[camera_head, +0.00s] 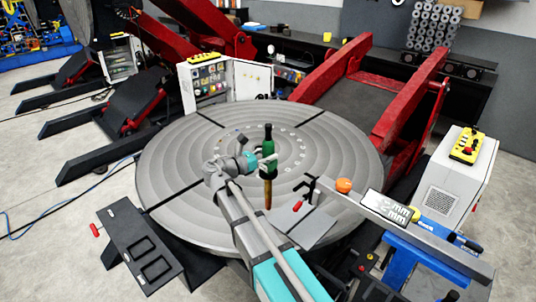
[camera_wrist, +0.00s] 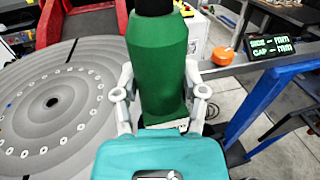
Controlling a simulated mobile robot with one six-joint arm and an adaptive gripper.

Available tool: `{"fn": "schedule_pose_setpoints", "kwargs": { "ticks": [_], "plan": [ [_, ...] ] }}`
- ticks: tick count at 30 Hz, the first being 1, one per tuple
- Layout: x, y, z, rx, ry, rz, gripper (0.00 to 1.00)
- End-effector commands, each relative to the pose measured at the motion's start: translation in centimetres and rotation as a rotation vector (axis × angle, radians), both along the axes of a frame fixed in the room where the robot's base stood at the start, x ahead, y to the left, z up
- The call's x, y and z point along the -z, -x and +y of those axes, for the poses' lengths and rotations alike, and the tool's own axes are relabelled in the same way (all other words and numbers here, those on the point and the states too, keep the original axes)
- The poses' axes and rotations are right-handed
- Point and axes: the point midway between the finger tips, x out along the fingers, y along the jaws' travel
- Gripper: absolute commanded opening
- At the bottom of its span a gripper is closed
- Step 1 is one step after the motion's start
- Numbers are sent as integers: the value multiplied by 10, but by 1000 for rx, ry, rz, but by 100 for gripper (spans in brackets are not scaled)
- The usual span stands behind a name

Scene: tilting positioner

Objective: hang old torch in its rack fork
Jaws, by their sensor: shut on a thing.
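The torch (camera_head: 267,152) is upright in the head view, with a black top, a green body and a brown tapered lower end. My gripper (camera_head: 262,162) is shut on its green body, holding it over the round grey table. In the wrist view the green torch body (camera_wrist: 158,60) stands between the two fingers of my gripper (camera_wrist: 162,105); its lower end is hidden. A dark forked bracket (camera_head: 312,188), which looks like the rack fork, is just right of the torch in the head view. It appears empty, and the torch is apart from it.
The round grooved table (camera_head: 180,180) fills the middle. A red-handled clamp (camera_head: 298,206) is near the fork. A dark plate (camera_head: 138,240) is at front left.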

Motion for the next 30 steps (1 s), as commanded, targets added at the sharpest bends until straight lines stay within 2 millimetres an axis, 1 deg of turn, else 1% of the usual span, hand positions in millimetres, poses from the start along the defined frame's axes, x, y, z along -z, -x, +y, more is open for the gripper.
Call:
{"fn": "schedule_pose_setpoints", "kwargs": {
  "ticks": [30],
  "plan": [
    [37,0,0,0,3,-2,7]
  ]
}}
